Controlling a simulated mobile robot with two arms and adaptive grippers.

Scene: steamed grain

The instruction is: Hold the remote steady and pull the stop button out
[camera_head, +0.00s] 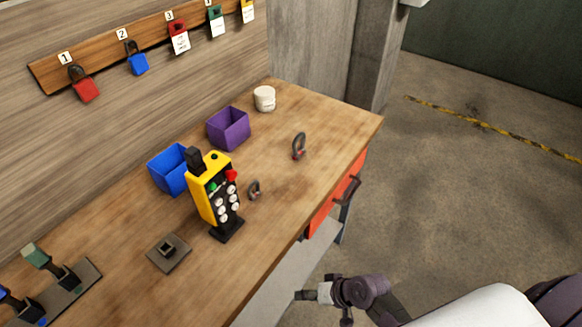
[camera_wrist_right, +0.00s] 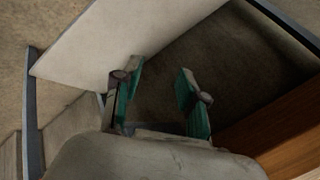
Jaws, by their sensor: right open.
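The yellow remote (camera_head: 209,190) stands upright on the workbench in the head view, with a black foot at its lower end. The red stop button (camera_head: 231,175) shows near the top of its face, above several pale round buttons and beside a green one. My right gripper (camera_head: 302,295) is off the bench's front edge, in front of the lower shelf and well apart from the remote. In the right wrist view the right gripper (camera_wrist_right: 157,90) is open, with nothing between its green-padded fingers. My left gripper is not in view.
A blue bin (camera_head: 165,172) and a purple bin (camera_head: 228,128) stand behind the remote. Two shackles (camera_head: 299,146) and a white roll (camera_head: 264,98) are on the bench. A square socket base (camera_head: 168,252) lies in front. Padlocks hang on the wall board (camera_head: 104,52).

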